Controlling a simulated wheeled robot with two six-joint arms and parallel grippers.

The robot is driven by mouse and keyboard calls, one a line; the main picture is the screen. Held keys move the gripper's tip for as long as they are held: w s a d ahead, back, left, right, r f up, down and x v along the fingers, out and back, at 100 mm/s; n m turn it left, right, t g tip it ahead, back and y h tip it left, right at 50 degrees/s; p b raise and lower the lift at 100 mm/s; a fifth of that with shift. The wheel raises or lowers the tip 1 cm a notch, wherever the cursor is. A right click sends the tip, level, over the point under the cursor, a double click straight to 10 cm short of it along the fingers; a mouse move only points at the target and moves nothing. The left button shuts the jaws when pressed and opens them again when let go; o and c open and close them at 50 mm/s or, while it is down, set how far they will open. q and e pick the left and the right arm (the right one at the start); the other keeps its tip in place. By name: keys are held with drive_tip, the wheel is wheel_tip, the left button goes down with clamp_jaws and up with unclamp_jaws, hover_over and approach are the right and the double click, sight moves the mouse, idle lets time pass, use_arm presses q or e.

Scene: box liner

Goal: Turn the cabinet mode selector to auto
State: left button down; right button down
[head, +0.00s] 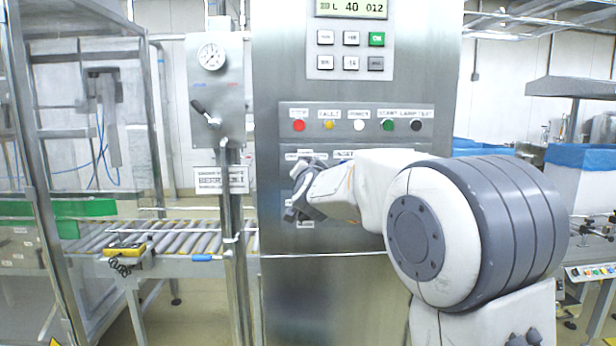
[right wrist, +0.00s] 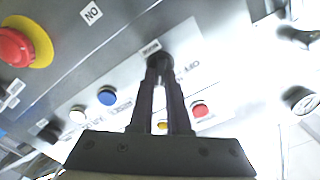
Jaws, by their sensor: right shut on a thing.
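My right gripper (head: 303,192) reaches in from the right to the front of the steel cabinet (head: 325,290), just below the row of coloured buttons. In the right wrist view, my right gripper's two dark fingers (right wrist: 162,84) are shut on the dark mode selector knob (right wrist: 160,62) on a pale label plate. The fingers cover most of the knob, so its pointer direction is hidden. A small label sits just above the knob, and lettering beside it is too blurred to read surely. In the head view my gripper and arm hide the selector. My left gripper is in neither view.
A button panel (head: 356,117) and a keypad (head: 350,51) sit higher on the cabinet. The wrist view shows a red mushroom button (right wrist: 14,47) on yellow, a blue button (right wrist: 107,96) and a red button (right wrist: 199,109) nearby. A roller conveyor (head: 180,238) stands left.

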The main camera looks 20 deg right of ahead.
drive_tip(key=shift+f+m+b, duration=0.1)
drive_tip(key=shift+m+b, duration=0.25)
drive_tip(key=shift+m, duration=0.25)
drive_tip(key=c, duration=0.9)
unclamp_jaws()
drive_tip(key=v, duration=1)
drive_tip(key=shift+s+b, duration=0.25)
drive_tip(key=shift+b, duration=0.05)
